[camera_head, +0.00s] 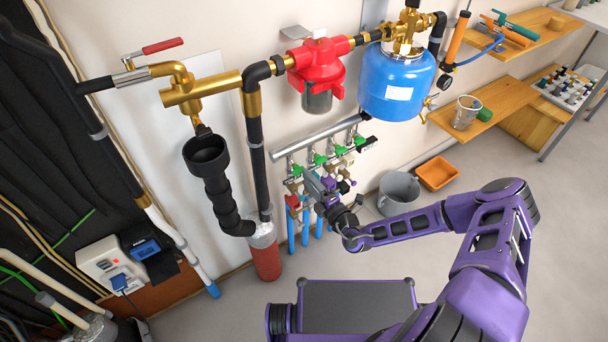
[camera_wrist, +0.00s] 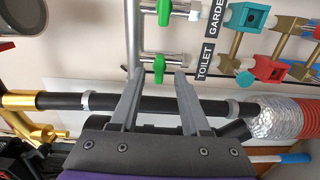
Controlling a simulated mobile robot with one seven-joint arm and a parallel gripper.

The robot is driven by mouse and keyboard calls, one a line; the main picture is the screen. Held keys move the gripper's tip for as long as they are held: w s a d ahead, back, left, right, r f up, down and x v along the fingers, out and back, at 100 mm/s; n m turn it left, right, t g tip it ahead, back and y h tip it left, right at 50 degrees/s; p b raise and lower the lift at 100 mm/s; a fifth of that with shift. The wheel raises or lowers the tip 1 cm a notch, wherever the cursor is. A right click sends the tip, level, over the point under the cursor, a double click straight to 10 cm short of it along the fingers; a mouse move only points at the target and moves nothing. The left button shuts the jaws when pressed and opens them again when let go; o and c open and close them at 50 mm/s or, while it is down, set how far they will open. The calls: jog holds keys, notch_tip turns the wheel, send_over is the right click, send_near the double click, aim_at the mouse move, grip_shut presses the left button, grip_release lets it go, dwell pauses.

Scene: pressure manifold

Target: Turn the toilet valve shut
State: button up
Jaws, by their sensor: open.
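The toilet valve has a green handle (camera_wrist: 159,68) on a silver fitting beside the black "TOILET" label (camera_wrist: 205,61) in the wrist view. Its handle looks longer across the fitting than along it. My gripper (camera_wrist: 157,76) is open, with one grey finger on each side of the green handle and a gap to each; I cannot tell how deep the tips reach. In the head view my gripper (camera_head: 322,185) is in front of the left end of the manifold (camera_head: 318,136), and the leftmost green handle (camera_head: 296,170) shows just above it.
The garden valve's green handle (camera_wrist: 164,12) is close by, with a teal block (camera_wrist: 254,17) and a red block (camera_wrist: 267,69) on the branches. A black pipe (camera_wrist: 190,105) runs behind my fingers. A grey bucket (camera_head: 398,190) and orange tray (camera_head: 437,173) stand on the floor.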

jog(key=v, duration=1.4)
jog(key=shift+s+f, duration=0.1)
